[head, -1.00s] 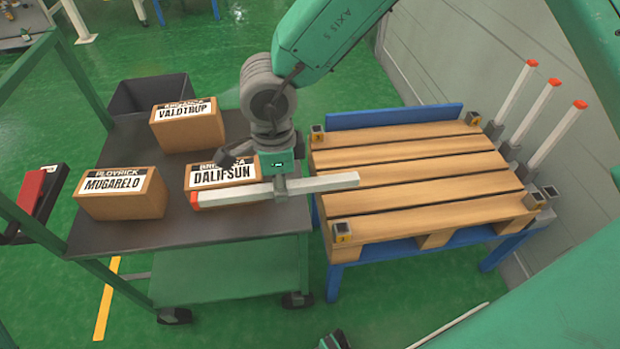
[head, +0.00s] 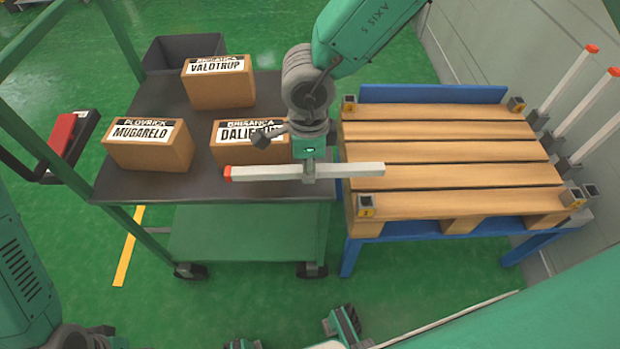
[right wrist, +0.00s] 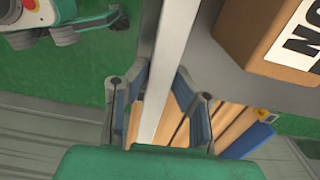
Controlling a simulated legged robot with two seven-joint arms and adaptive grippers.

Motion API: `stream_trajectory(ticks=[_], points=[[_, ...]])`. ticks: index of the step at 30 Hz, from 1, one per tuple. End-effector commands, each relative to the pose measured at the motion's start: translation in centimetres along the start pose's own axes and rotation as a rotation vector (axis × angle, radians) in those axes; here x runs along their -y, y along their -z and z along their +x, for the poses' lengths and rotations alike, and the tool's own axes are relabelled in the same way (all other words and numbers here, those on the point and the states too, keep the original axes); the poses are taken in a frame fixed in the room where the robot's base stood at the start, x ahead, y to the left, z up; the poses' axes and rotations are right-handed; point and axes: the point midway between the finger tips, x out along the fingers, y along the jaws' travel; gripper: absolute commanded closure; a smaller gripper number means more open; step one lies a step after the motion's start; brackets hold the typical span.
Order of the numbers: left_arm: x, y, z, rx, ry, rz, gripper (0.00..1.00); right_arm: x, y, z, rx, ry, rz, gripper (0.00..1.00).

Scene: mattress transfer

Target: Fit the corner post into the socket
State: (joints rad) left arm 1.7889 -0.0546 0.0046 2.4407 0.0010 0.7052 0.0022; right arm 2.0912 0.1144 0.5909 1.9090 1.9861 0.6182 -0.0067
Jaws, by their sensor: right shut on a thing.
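My right gripper (head: 309,172) is shut on a white corner post (head: 350,170) with a red tip at its left end. In the head view the post lies nearly level, spanning the trolley's right part and the pallet's left edge. In the right wrist view the post (right wrist: 173,45) runs between the fingers of the right gripper (right wrist: 159,90). The wooden pallet (head: 450,155) has small dark square sockets at its corners: near left (head: 365,205), far left (head: 348,104), far right (head: 516,103) and near right (head: 573,197). The visible sockets hold no post. My left gripper is not seen.
A dark bin (head: 185,48) is at the back. More posts (head: 568,78) lean in holders along the right wall. A blue stand (head: 350,255) bears the pallet.

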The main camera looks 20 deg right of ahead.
Motion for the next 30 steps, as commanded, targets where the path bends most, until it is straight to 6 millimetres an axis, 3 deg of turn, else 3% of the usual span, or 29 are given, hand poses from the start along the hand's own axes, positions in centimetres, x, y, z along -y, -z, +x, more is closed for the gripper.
stream_trajectory(ticks=[3,6,19,20,21,30], points=[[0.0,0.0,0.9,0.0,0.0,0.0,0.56,0.0,0.1,2.2,-0.003,-0.001,0.0,1.0],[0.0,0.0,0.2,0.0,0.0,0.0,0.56,0.0,0.0,3.3,-0.003,-0.002,0.0,1.0],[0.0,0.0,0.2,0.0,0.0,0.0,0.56,0.0,0.0,4.0,-0.001,-0.001,0.001,1.0],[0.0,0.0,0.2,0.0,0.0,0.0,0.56,0.0,0.0,4.0,-0.001,0.0,0.001,0.7],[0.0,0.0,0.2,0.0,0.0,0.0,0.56,0.0,0.0,4.0,-0.001,0.0,0.001,0.6],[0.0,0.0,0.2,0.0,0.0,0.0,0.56,0.0,0.0,4.0,-0.001,0.0,0.001,0.6]])
